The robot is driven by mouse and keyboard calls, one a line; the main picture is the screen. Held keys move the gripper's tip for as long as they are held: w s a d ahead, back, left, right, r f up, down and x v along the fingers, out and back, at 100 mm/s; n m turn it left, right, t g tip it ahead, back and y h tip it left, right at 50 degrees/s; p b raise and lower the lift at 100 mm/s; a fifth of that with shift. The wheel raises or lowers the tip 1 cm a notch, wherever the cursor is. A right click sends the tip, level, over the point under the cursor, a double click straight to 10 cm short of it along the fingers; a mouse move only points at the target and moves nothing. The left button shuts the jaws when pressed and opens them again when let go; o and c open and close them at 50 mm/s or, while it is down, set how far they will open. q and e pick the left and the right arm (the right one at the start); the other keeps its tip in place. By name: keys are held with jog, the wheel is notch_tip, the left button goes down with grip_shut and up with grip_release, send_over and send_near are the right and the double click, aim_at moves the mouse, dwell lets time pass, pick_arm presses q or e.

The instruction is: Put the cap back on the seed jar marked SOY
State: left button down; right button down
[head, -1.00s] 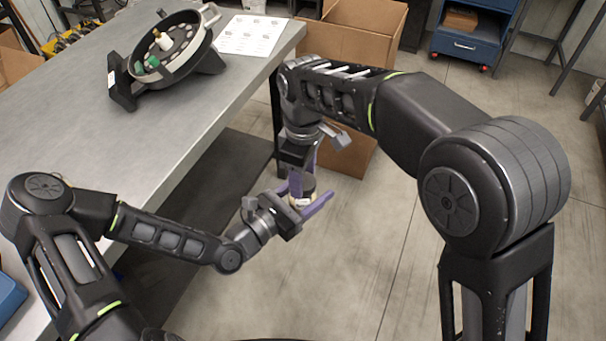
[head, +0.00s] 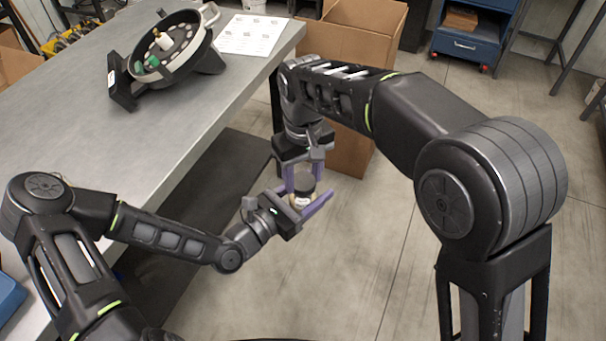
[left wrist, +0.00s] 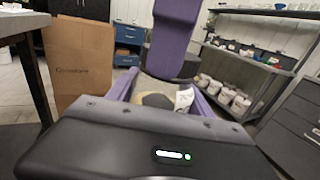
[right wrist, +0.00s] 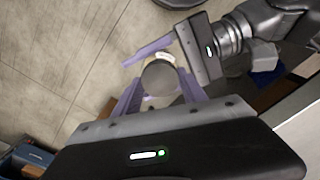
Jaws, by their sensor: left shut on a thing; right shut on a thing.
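My left gripper (head: 308,204) is shut on the seed jar (head: 298,203), holding it upright in the air beside the bench. The jar's pale label (left wrist: 184,98) shows in the left wrist view; its lettering is too small to read. My right gripper (head: 303,179) points down from above and is shut on the dark round cap (head: 304,184), at the top of the jar. In the right wrist view the cap (right wrist: 160,78) appears as a grey disc between the fingers, over the jar. I cannot tell whether the cap is seated on the rim.
The metal bench (head: 60,130) is to the left, with the seed meter (head: 165,50) on its stand and a paper sheet (head: 250,35). A cardboard box (head: 352,40) stands behind my right gripper. A blue cabinet (head: 470,35) is at the back. The floor to the right is open.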

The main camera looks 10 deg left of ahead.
jog(key=shift+m, duration=0.6)
jog(key=c, duration=0.6)
grip_release()
jog(key=shift+c, duration=0.2)
jog(key=shift+r, duration=0.1)
jog(key=shift+r, duration=2.15)
jog(key=shift+c, duration=0.4)
notch_tip(320, 180, up, 4)
jog(key=n, duration=0.4)
jog(key=shift+f, duration=0.25)
